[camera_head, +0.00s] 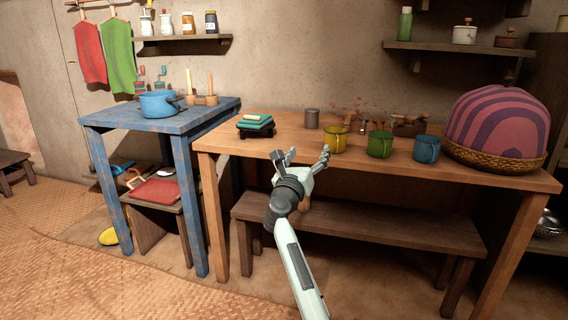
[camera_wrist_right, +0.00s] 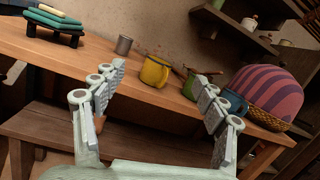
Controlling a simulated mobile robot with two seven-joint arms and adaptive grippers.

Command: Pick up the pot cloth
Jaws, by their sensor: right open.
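Folded teal cloths (camera_head: 256,121) lie stacked on a small black stand (camera_head: 256,132) near the left end of the wooden table, with a small yellowish piece on top. The stack also shows at the upper left of the right wrist view (camera_wrist_right: 50,20). I cannot tell for sure which cloth is the pot cloth; a red cloth-like item (camera_head: 156,191) lies on a low stool by the blue table. My right gripper (camera_head: 302,156) is open and empty at the table's front edge, right of the teal stack and apart from it. My left gripper is not in view.
A grey cup (camera_head: 311,119), a yellow mug (camera_head: 335,140), a green mug (camera_head: 380,145) and a blue mug (camera_head: 426,149) stand on the wooden table (camera_head: 472,172). A striped dome (camera_head: 497,122) sits at its right end. A bench (camera_head: 355,222) stands below. A blue pot (camera_head: 159,103) is on the blue table.

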